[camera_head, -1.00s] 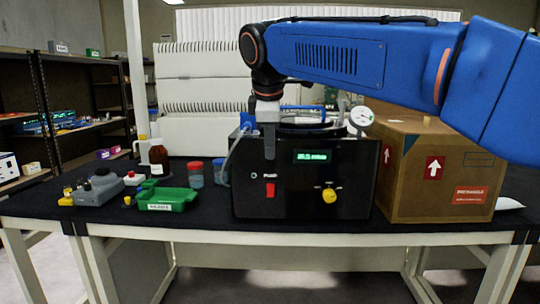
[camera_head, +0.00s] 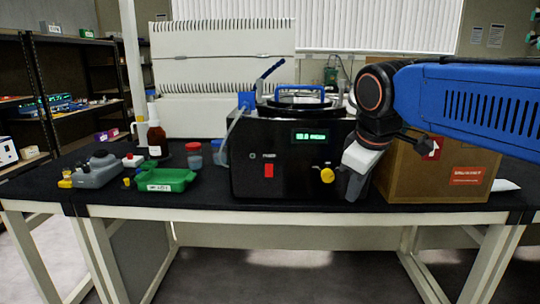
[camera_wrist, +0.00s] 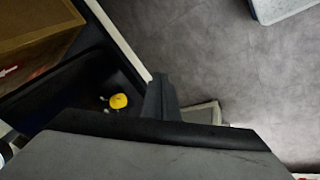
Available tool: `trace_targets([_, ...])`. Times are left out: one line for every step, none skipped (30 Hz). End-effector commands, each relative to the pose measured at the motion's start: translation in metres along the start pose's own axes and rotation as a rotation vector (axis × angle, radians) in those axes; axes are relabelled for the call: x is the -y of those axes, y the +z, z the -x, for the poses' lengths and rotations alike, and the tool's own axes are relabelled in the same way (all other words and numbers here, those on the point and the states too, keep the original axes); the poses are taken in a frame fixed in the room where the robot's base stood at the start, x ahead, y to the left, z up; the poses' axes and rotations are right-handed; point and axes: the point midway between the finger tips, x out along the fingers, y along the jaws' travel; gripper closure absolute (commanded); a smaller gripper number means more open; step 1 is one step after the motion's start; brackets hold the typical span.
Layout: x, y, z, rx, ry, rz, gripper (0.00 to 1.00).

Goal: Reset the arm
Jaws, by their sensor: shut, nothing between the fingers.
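My arm (camera_head: 465,105) comes in from the right in the head view, over the cardboard box. My gripper (camera_head: 357,185) hangs down in front of the freeze dryer's right edge, between the yellow knob (camera_head: 327,175) and the box. It is shut and empty. The black freeze dryer (camera_head: 285,165) stands on the bench with its green display lit and a red power switch on its front. In the wrist view my gripper (camera_wrist: 160,85) shows as a dark finger shape over the bench edge, with the yellow knob (camera_wrist: 118,101) to its left.
The cardboard box (camera_head: 445,170) stands on the bench right of the dryer. A green tray (camera_head: 165,180), a grey device (camera_head: 97,170), a brown bottle (camera_head: 157,142) and lidded jars (camera_head: 194,156) are at left. Open floor (camera_wrist: 210,60) lies beyond the bench edge.

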Motion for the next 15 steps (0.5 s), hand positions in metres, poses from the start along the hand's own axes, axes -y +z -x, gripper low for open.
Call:
trace_targets([0.004, 0.025, -0.007, 0.002, 0.001, -0.067, 1.0])
trace_targets([0.007, 0.038, -0.011, 0.001, 0.0, -0.106, 1.0])
trace_targets([0.012, 0.054, -0.018, 0.0, 0.0, -0.159, 1.0])
trace_targets([0.016, 0.067, -0.023, 0.0, -0.002, -0.199, 1.0])
trace_targets([0.019, 0.079, -0.028, -0.001, -0.001, -0.239, 1.0])
trace_targets([0.025, 0.095, -0.035, -0.001, -0.001, -0.293, 1.0])
trace_targets([0.03, 0.107, -0.04, -0.002, -0.002, -0.332, 1.0])
trace_targets([0.035, 0.119, -0.046, -0.004, -0.002, -0.373, 1.0])
trace_targets([0.042, 0.134, -0.053, -0.004, -0.002, -0.426, 1.0])
trace_targets([0.047, 0.145, -0.059, -0.005, -0.001, -0.467, 1.0])
trace_targets([0.053, 0.156, -0.065, -0.006, 0.0, -0.506, 1.0])
trace_targets([0.061, 0.17, -0.072, -0.007, 0.0, -0.557, 1.0])
trace_targets([0.066, 0.179, -0.078, -0.009, 0.0, -0.592, 1.0])
trace_targets([0.071, 0.188, -0.083, -0.01, 0.002, -0.626, 1.0])
trace_targets([0.078, 0.198, -0.089, -0.01, 0.002, -0.667, 1.0])
